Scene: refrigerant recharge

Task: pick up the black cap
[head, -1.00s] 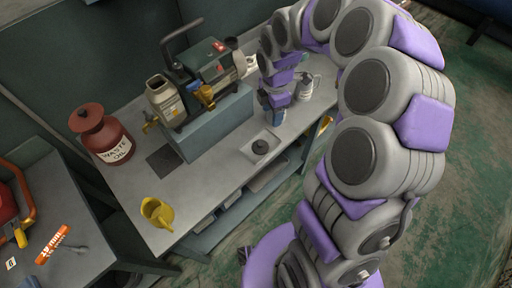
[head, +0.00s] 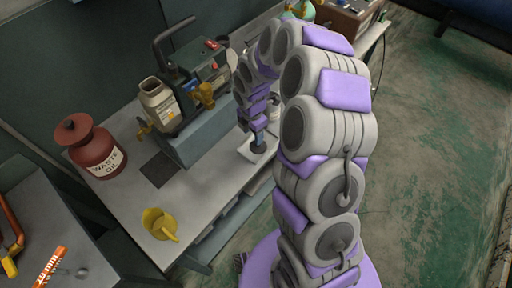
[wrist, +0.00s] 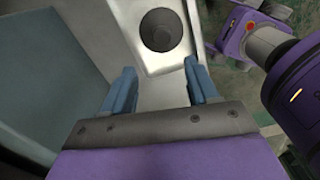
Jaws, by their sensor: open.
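The black cap (wrist: 161,29) lies on a white tray (wrist: 150,66) on the bench and shows at the top of the wrist view. In the head view the cap (head: 258,149) is a small dark disc, partly covered by my gripper (head: 257,135), which hangs just above it. In the wrist view my gripper (wrist: 160,68) is open and empty, its two blue fingers spread apart. The cap lies ahead of the fingertips, roughly between their lines, and does not look touched.
A yellow funnel-like cup (head: 160,224) and a red waste oil can (head: 95,148) stand further left. Bench top near the yellow cup is clear.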

